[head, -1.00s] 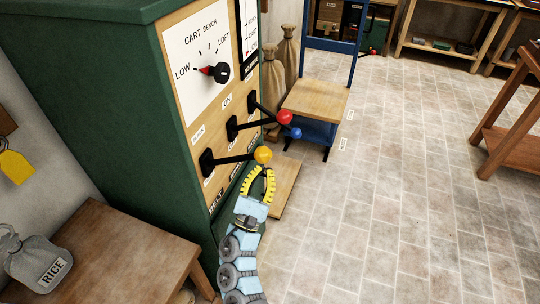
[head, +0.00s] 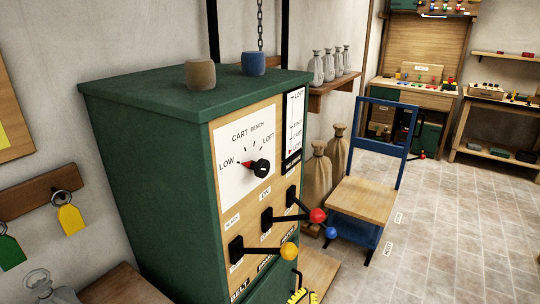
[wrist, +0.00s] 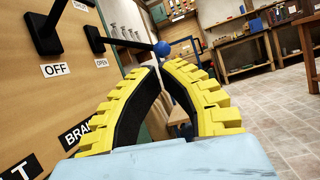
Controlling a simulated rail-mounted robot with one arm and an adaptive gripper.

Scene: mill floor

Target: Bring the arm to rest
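My gripper (head: 301,294) shows only as a bit of yellow finger at the bottom edge of the head view, low in front of the green control cabinet (head: 150,170). In the wrist view, its two curved yellow fingers (wrist: 162,68) come together at the tips with nothing held between them. The blue-knobbed lever (wrist: 161,49) appears beyond the tips. In the head view, the yellow-knobbed lever (head: 289,251) is just above my gripper, apart from it. The red knob (head: 318,215) and blue knob (head: 331,232) are further along. Most of my arm is out of view.
The dial (head: 257,167) points toward LOW. A blue chair-like frame with a wooden seat (head: 362,200) and sacks (head: 318,175) stand beyond the cabinet. Two cups (head: 201,74) sit on top of it. Tags hang at left (head: 71,219). The tiled floor at right (head: 455,225) is clear.

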